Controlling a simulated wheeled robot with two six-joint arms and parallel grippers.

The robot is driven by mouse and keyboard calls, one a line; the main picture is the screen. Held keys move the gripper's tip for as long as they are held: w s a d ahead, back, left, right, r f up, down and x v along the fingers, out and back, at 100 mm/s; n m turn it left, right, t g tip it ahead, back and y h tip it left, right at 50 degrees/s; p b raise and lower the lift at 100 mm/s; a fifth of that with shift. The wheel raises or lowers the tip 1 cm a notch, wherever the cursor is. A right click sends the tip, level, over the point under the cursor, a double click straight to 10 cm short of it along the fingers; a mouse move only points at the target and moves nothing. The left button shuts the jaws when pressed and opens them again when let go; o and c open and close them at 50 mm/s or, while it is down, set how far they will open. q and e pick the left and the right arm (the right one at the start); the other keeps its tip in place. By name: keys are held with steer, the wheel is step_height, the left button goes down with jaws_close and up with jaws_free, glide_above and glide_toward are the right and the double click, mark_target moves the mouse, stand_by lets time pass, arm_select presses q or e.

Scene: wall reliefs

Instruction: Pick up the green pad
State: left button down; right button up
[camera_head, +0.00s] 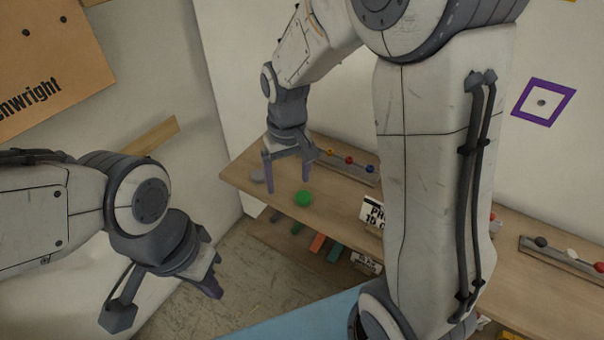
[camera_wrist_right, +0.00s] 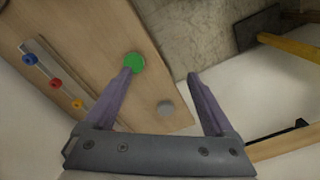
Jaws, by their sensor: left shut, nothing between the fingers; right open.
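The green pad (camera_head: 303,198) is a small round disc on the wooden shelf, near its front edge. It also shows in the right wrist view (camera_wrist_right: 134,62), just beyond the tip of one finger. My right gripper (camera_head: 287,182) is open and empty above the shelf's left end, with the pad close to its right finger. In the right wrist view the pad lies by the left fingertip, not centred between the fingers (camera_wrist_right: 163,72). I cannot tell whether that finger touches it. My left gripper (camera_head: 170,305) is shut and empty at the lower left, away from the shelf.
A grey disc (camera_head: 258,177) lies at the shelf's left end, also seen in the right wrist view (camera_wrist_right: 165,108). A rail with coloured knobs (camera_head: 348,160) runs behind the pad. A printed sign (camera_head: 373,214) stands right of it. A lower shelf (camera_head: 290,240) holds several coloured blocks.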

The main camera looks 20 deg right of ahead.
steer(key=w+d+m, duration=0.1)
steer(key=w+d, duration=0.2)
steer(key=d, duration=0.2)
steer(key=p, duration=0.1)
glide_above(304, 196)
steer(key=shift+m, duration=0.3)
step_height(304, 196, down, 5)
steer(key=shift+w+d+f, duration=0.1)
steer(key=shift+f+p, duration=1.1)
steer(key=shift+f, duration=1.85)
arm_select(q)
step_height(304, 196, up, 4)
steer(key=shift+a+r, duration=0.1)
arm_select(e)
jaws_close()
